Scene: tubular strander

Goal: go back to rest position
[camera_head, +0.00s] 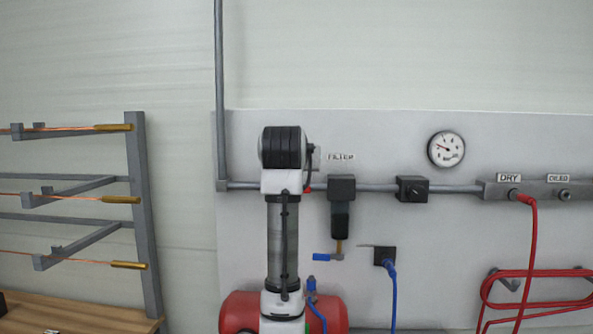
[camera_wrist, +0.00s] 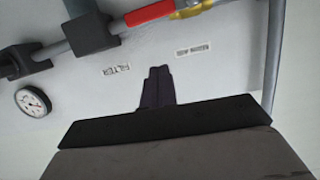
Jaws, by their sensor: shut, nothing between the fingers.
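My gripper (camera_wrist: 157,74) shows in the wrist view as two dark fingers lying together, with nothing between them. It points toward the pale wall panel (camera_wrist: 215,70), and I cannot tell the exact gap to the panel. In the head view my arm stands upright in front of the panel, left of the filter (camera_head: 341,205). The fingers cannot be made out there.
A grey pipe (camera_head: 260,186) runs along the panel, with a black regulator (camera_head: 411,189) and a gauge (camera_head: 446,149). A red-handled valve (camera_wrist: 150,12) is near the gripper. A red hose (camera_head: 533,245) hangs at right. A rack (camera_head: 146,215) with copper rods stands at left.

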